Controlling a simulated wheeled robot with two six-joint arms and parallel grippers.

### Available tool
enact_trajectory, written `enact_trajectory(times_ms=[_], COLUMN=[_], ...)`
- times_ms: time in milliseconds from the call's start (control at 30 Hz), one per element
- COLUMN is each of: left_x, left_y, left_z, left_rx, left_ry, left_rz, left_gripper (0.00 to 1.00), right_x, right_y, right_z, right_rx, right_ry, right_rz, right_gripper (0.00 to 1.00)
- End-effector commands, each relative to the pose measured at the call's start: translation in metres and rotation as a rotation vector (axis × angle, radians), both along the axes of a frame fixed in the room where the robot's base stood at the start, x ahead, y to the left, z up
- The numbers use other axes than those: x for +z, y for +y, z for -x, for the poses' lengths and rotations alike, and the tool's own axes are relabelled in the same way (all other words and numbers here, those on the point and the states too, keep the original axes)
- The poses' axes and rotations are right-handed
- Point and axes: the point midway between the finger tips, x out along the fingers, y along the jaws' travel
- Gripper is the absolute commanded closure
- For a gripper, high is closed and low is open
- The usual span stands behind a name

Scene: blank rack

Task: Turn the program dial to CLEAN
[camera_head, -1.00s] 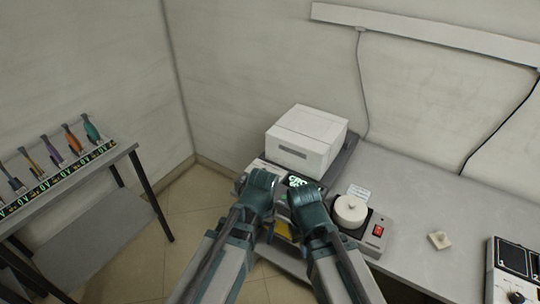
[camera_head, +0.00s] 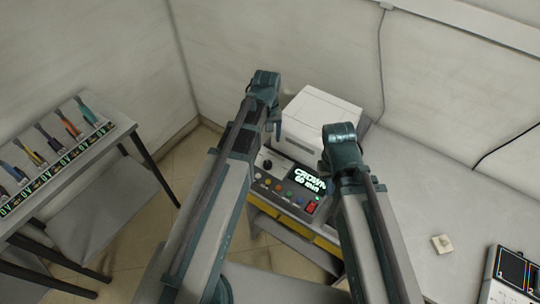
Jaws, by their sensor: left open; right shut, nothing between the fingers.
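The white boxy machine (camera_head: 318,118) stands on the bench, with a grey control panel (camera_head: 262,184) along its front. A dark round dial (camera_head: 267,164) sits at the panel's upper left; its pointer is too small to read. The lit display (camera_head: 310,183) reads "CROWN 60 min". My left gripper (camera_head: 268,84) is above and beyond the dial, at the machine's left; it is open, with its fingers mostly hidden. My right gripper (camera_head: 340,143) is shut and empty, above the machine's right side. Neither gripper touches the dial.
Several coloured buttons and a red switch (camera_head: 311,207) are on the panel. A yellow strip (camera_head: 327,245) shows below it. A rack of coloured tools (camera_head: 62,145) stands at left. A small cream block (camera_head: 442,244) and an instrument (camera_head: 514,272) lie on the right bench, with bare surface between.

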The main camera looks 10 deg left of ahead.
Motion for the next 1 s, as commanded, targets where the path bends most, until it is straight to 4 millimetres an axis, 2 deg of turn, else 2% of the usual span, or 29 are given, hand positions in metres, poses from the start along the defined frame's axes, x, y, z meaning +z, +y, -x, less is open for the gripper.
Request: enact_trajectory(times_ms=[167, 367, 1000], left_x=[-0.009, -0.029, -0.118], left_y=[0.0, 0.0, 0.0], left_z=[0.0, 0.0, 0.0], left_rx=[-0.001, -0.002, -0.003], left_ry=[0.0, 0.0, 0.0], left_rz=[0.0, 0.0, 0.0], left_gripper=[0.29, 0.29, 0.29], right_x=[-0.009, -0.029, -0.118], right_y=[0.0, 0.0, 0.0], right_z=[0.0, 0.0, 0.0], right_rx=[0.0, -0.001, -0.003], right_ry=[0.0, 0.0, 0.0], right_rz=[0.0, 0.0, 0.0], right_gripper=[1.0, 1.0, 1.0])
